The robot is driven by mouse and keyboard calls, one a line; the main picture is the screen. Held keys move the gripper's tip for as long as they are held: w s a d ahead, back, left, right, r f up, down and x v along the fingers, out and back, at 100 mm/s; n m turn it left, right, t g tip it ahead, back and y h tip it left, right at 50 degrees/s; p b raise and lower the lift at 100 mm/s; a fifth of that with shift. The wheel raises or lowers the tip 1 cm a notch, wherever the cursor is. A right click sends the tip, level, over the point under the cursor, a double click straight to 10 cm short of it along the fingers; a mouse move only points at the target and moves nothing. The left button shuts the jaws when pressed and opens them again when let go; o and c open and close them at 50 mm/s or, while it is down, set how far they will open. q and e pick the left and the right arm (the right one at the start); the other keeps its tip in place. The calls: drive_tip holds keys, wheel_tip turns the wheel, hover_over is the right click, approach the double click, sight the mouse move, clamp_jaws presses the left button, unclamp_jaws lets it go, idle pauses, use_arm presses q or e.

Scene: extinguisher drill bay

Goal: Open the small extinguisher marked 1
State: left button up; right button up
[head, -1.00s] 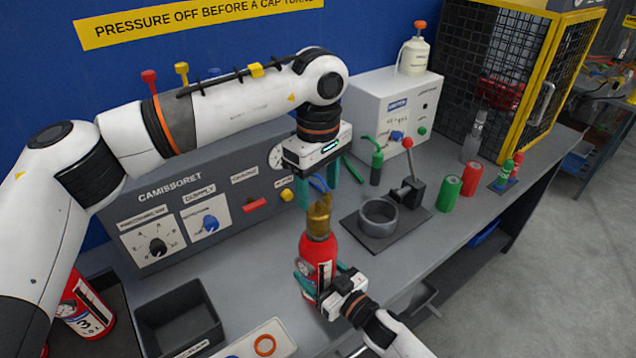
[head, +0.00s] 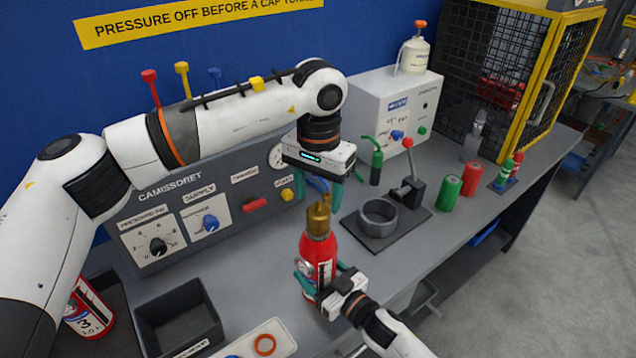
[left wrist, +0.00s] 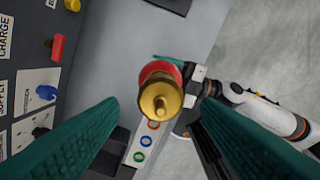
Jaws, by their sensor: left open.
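A small red extinguisher (head: 318,250) with a brass top (head: 319,219) stands upright above the front of the bench. Its number is not readable. My right gripper (head: 325,284) is closed around its lower body from the front. My left gripper (head: 320,194) is open and points down just above the brass top, with nothing held. In the left wrist view, the brass top (left wrist: 160,100) lies between the teal fingertips of my left gripper (left wrist: 157,106), with the red body below it. Clear contact between the fingers and the top does not show.
A control panel (head: 170,190) with knobs stands behind. A dark ring fixture (head: 379,215) with a lever is to the right. An open dark bin (head: 180,318) and a red extinguisher marked 3 (head: 86,318) are at left. Green and red cylinders stand farther right.

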sight(318, 209)
use_arm(q)
drive_tip(key=shift+f, duration=3.2)
